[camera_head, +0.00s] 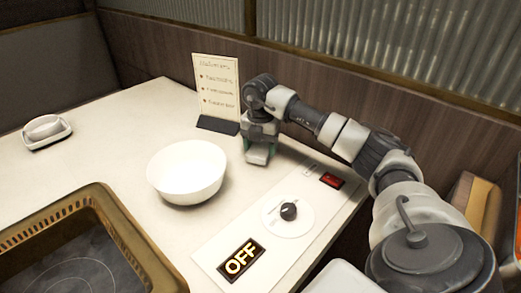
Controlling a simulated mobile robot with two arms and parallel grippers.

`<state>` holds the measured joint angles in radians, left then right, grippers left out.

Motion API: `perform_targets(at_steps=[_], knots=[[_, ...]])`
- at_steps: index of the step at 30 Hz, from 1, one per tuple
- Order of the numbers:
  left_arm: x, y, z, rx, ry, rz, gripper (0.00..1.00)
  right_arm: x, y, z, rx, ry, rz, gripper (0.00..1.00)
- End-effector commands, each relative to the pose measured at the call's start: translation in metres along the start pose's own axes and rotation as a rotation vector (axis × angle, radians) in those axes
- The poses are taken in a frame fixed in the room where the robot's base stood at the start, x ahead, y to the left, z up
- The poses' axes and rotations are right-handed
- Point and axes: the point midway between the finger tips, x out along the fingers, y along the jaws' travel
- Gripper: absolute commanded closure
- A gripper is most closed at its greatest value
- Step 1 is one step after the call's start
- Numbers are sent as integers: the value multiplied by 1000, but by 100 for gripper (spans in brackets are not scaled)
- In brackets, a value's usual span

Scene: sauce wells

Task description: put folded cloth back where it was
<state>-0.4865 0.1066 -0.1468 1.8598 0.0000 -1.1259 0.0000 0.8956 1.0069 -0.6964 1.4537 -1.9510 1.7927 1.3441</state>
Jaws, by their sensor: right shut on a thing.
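My right gripper (259,150) points down at the far side of the table, just right of the white bowl and in front of the menu card. It is shut on a small pale thing (258,157), apparently the folded cloth. The gripper hides most of it, and I cannot tell whether it touches the table. My left gripper is not in view.
A white bowl (188,172) stands left of the gripper. A menu card (216,86) stands behind. A small white dish (38,140) holding a pale rounded item (44,126) sits far left. A brown-rimmed cooker (134,236), a control panel with a black knob (288,211) and an OFF sign (241,260) are nearer.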

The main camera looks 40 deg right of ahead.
Motion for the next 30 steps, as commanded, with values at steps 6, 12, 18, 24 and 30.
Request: perform_targets(at_steps=[6,12,18,24,30], knots=[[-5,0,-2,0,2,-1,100,10,0,0,-1,0,1,57],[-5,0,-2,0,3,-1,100,13,0,0,-1,0,0,57],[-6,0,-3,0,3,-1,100,13,0,0,-1,0,1,10],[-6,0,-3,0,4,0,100,12,0,0,-1,0,1,10],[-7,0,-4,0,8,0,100,1,1,0,-1,-2,4,10]])
